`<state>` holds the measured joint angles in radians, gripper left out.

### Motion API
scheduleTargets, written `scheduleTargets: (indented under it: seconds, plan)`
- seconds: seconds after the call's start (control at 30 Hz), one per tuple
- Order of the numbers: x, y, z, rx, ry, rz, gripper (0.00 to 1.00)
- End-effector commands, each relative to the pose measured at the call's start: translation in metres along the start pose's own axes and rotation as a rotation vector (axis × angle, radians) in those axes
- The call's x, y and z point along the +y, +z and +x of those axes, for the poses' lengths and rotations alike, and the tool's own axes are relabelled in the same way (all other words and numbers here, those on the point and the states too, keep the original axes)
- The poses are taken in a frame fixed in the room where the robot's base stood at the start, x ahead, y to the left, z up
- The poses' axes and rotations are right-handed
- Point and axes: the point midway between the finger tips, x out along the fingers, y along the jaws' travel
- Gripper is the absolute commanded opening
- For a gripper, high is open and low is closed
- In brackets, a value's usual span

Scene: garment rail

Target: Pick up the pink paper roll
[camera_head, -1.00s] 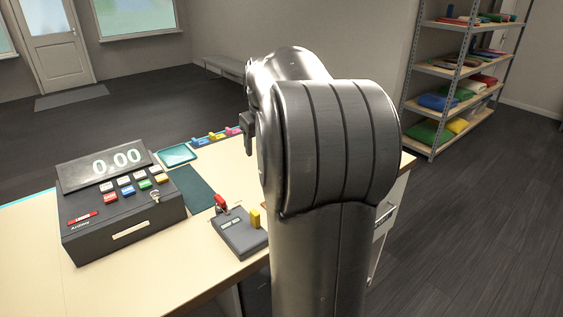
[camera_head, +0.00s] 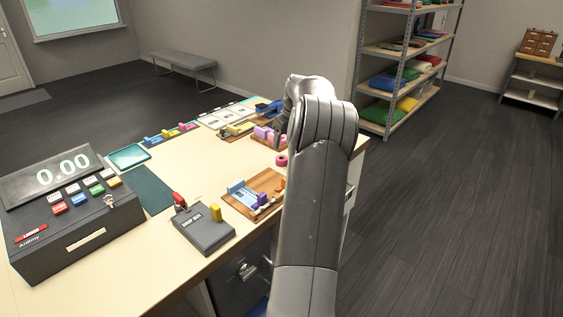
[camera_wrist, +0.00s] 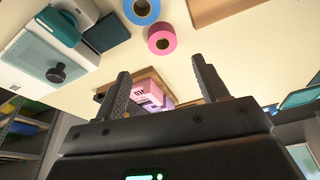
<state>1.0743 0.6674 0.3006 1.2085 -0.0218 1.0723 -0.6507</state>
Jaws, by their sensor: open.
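The pink paper roll (camera_head: 281,160) lies on the pale counter in the head view, just left of my arm. In the wrist view the pink paper roll (camera_wrist: 153,33) shows as a ring with a dark centre, above and beyond my fingertips. My gripper (camera_wrist: 160,72) is open, with two dark fingers spread apart and nothing held between them. It is apart from the roll. In the head view my gripper (camera_head: 279,128) shows only in part beside my arm.
A blue roll (camera_wrist: 141,17) lies close to the pink one in the wrist view. Wooden trays with small coloured items (camera_head: 252,207) stand on the counter (camera_head: 190,160). Shelves (camera_head: 392,92) stand behind.

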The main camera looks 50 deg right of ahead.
Motion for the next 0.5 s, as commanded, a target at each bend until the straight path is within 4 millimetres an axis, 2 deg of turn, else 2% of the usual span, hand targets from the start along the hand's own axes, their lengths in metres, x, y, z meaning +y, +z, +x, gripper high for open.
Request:
scheduleTargets:
  seconds: [0.1, 0.33, 0.5]
  plan:
    - [-0.001, 0.0, 0.02, -0.002, -0.002, -0.001, 0.67]
    - [-0.003, 0.001, 0.037, -0.001, -0.001, -0.001, 0.67]
    - [-0.005, 0.004, 0.063, -0.002, -0.001, 0.0, 0.67]
